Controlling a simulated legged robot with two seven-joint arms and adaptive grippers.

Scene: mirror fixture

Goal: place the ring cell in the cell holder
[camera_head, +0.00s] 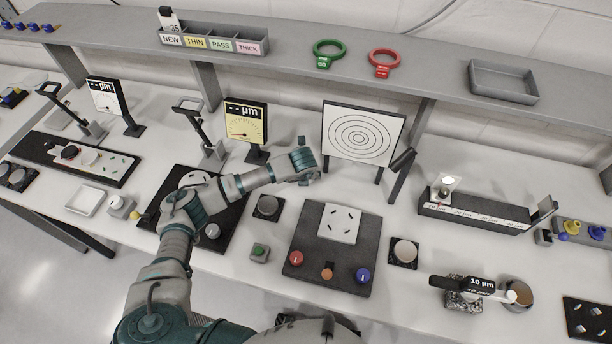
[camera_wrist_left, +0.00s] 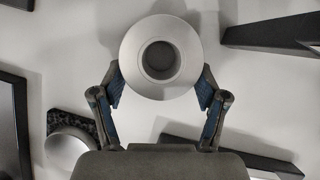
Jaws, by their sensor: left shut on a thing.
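The ring cell (camera_wrist_left: 132,50) is a pale round disc with a dark round opening in its middle. In the left wrist view, the two fingers of my left gripper (camera_wrist_left: 160,84) touch its lower sides and grip it. In the head view, my left gripper (camera_head: 312,174) is above the bench, in front of the white board with circles. The ring cell is too small and hidden to make out there. I cannot tell which fixture is the cell holder. My right gripper is not in view.
A board with circles (camera_head: 362,133) stands behind my left gripper. A dark plate (camera_head: 305,262) with coloured knobs lies in front of it. A round pad (camera_head: 404,251) and a long low box (camera_head: 474,216) sit right. A shelf (camera_head: 290,62) runs behind.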

